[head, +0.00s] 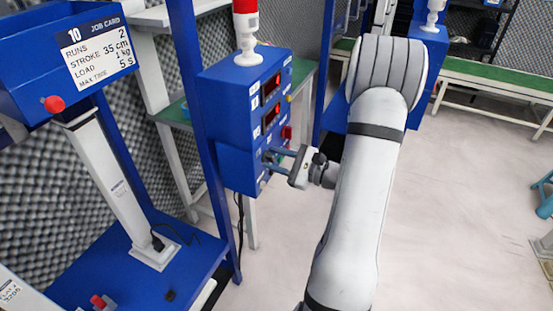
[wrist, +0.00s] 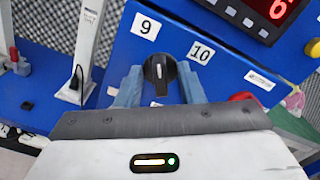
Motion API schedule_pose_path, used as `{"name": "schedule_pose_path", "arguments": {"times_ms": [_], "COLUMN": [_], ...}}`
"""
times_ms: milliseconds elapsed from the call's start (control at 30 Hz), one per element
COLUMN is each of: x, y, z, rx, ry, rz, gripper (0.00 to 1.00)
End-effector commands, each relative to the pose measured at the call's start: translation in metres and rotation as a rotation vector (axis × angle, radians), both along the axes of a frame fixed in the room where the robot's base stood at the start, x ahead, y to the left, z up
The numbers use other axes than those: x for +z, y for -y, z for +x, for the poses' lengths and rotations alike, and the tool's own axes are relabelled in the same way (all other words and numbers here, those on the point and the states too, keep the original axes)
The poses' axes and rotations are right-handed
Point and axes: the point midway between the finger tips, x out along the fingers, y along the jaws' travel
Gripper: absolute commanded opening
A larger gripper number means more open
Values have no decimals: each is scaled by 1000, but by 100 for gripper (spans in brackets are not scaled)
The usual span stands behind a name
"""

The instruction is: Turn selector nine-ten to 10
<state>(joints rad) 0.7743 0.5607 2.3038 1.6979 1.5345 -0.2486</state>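The selector nine-ten (wrist: 159,70) is a black round knob with a raised grip and a white line, on the blue panel in the wrist view. Label 9 (wrist: 146,27) is above it to the left and label 10 (wrist: 201,53) is to its right. The grip stands roughly upright in the picture; I cannot tell which label it points to. My gripper (wrist: 160,87) is open, with one blue-grey finger on each side of the knob; contact is not clear.
Red displays (head: 271,85) and a red button (head: 286,132) are on the same box, with a red-and-white lamp (head: 246,30) on top. A job card (head: 95,50) hangs over a blue machine at left. Open floor (head: 470,200) lies to the right.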

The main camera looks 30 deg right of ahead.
Motion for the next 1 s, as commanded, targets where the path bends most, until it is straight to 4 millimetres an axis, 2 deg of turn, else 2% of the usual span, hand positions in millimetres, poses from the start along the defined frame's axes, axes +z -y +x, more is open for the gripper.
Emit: {"name": "schedule_pose_path", "arguments": {"times_ms": [67,433,767,1000], "x": [0,0,1,3], "y": [0,1,1,1], "z": [0,0,-1,0], "rx": [0,-1,-1,-1], "ry": [0,0,-9,-66], "rz": [0,0,11,84], "gripper": [30,0,0,0]}}
